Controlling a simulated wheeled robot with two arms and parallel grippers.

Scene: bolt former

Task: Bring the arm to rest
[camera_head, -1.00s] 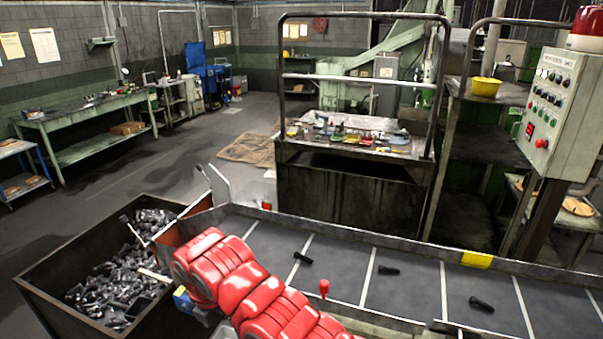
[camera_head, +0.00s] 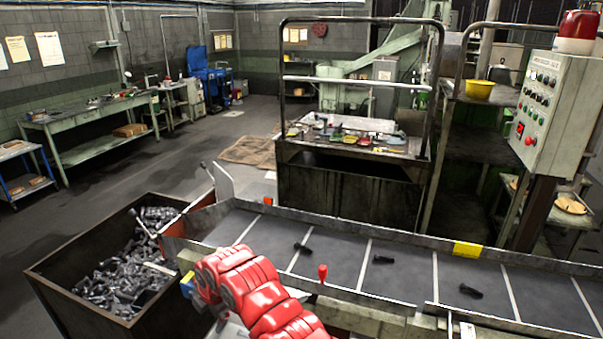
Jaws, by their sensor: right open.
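My red right arm (camera_head: 262,298) reaches in from the bottom edge, bent over the near side of the conveyor's left end. Its right gripper (camera_head: 222,322) shows only as a small grey part below the arm's end, near the bottom edge. It is open, and I see nothing held in it. The fingertips are hard to make out. My left arm and left gripper are not in view.
A dark metal bin (camera_head: 62,286) full of bolts stands left of the arm. The conveyor (camera_head: 335,262) runs right with several dark bolts, a red knob (camera_head: 322,272) on its near side. A control box (camera_head: 545,115) stands at right. Open floor lies behind the bin.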

